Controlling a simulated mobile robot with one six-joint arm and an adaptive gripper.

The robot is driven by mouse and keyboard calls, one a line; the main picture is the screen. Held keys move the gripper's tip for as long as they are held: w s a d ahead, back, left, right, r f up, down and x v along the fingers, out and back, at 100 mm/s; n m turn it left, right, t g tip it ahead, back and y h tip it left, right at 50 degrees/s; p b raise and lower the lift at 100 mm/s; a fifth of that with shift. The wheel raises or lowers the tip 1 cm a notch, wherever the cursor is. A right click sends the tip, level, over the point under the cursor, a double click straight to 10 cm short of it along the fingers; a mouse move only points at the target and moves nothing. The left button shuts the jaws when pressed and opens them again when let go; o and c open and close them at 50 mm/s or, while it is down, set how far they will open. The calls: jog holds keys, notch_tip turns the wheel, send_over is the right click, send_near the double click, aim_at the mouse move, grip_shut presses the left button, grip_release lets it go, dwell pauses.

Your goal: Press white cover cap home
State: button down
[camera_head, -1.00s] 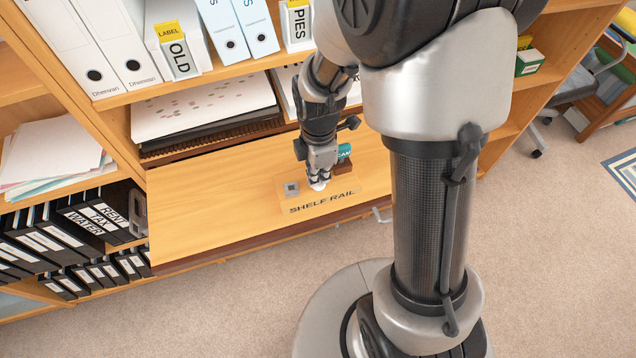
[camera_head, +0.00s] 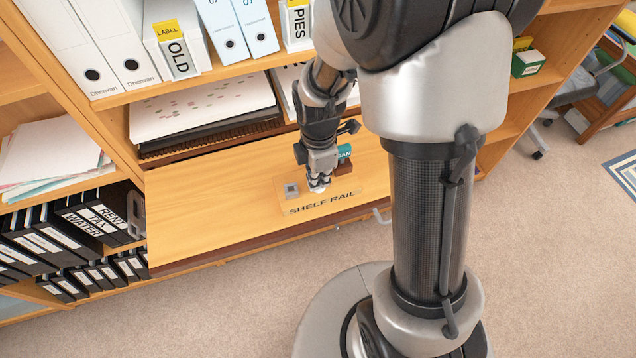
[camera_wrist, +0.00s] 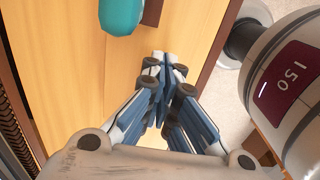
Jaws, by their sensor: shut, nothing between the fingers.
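My gripper (camera_head: 318,187) points down over the pale wooden block (camera_head: 345,190) marked SHELF RAIL. Its fingers are shut and empty; the wrist view shows the closed fingertips (camera_wrist: 165,62) close together. The white cover cap cannot be told apart from the pale fingertips in the head view, and the fingers hide that spot in the wrist view. Whether the fingertips touch the cap is unclear. A grey square fitting (camera_head: 291,190) sits on the block just left of the gripper.
A teal item (camera_head: 344,152) stands on the wooden shelf (camera_head: 215,205) close behind the gripper; it also shows in the wrist view (camera_wrist: 122,12). The shelf's left part is bare.

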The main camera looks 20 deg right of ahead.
notch_tip(320, 180, up, 8)
jog(key=p, duration=0.6)
jog(key=shift+f, duration=0.15)
dwell(0.4)
jog(key=s+r+m+t, duration=0.2)
jog(key=s+r+m, duration=0.5)
jog(key=r+m, duration=0.2)
jog(key=s+r+m+t, duration=0.2)
jog(key=s+r+m, duration=0.6)
jog(key=r, duration=0.3)
jog(key=shift+r+m+t, duration=0.3)
jog(key=shift+r+m, duration=0.05)
jog(key=shift+m, duration=0.15)
